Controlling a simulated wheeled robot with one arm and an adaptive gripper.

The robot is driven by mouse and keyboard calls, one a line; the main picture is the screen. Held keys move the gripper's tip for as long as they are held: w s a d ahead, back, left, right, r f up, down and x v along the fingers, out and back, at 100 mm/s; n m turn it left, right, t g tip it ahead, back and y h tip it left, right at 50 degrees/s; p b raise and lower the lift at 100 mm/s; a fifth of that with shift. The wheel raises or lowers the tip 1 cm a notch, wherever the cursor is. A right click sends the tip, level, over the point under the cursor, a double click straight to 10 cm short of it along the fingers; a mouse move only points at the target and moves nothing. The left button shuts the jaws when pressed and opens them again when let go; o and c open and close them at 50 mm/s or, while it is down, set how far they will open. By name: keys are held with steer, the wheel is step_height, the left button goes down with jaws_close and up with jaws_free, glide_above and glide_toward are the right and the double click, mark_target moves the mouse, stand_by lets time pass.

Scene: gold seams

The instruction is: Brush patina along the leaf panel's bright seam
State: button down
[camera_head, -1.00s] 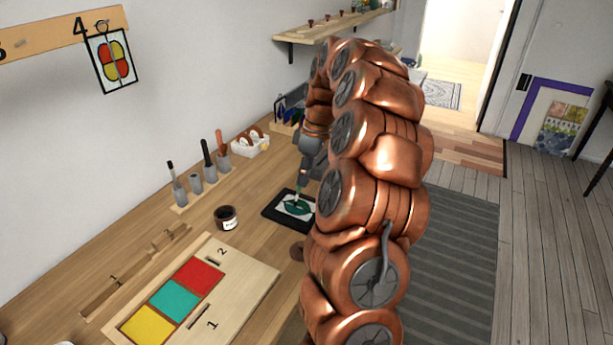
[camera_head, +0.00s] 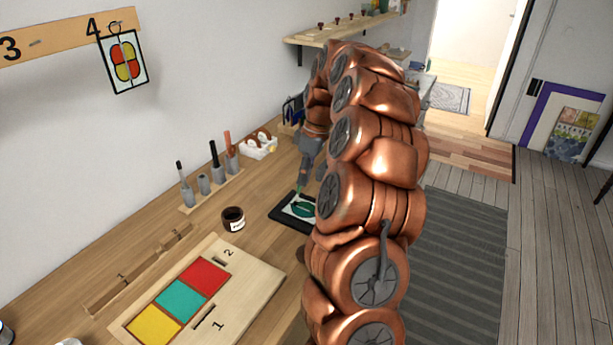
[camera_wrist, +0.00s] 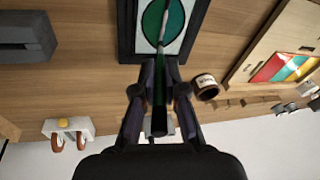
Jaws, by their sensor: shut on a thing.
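The leaf panel (camera_head: 278,214) lies flat on the bench in a dark frame, with a green leaf shape on white. It also shows at the top of the wrist view (camera_wrist: 127,30). A pale line runs along the leaf's middle, partly covered by the brush. My gripper (camera_wrist: 160,78) is shut on a brush (camera_wrist: 160,105) with a dark handle. The brush reaches over the leaf; I cannot tell whether its tip touches. In the head view my gripper (camera_head: 306,165) is above the panel's far side, and my arm hides the panel's right part.
A dark jar (camera_head: 233,219) with a white label stands left of the panel. A rack (camera_head: 222,192) of upright tools and a white holder (camera_head: 260,150) stand along the wall. A wooden board (camera_head: 262,277) with red, teal and yellow squares lies nearer.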

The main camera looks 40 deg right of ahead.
steer(key=shift+w+a, duration=0.1)
steer(key=shift+w, duration=0.25)
steer(key=shift+r, duration=0.1)
steer(key=shift+r+p, duration=0.85)
steer(key=shift+r, duration=2.05)
steer(key=shift+f, duration=0.1)
steer(key=shift+s+a+f+b, duration=0.1)
steer(key=shift+f+b, duration=0.55)
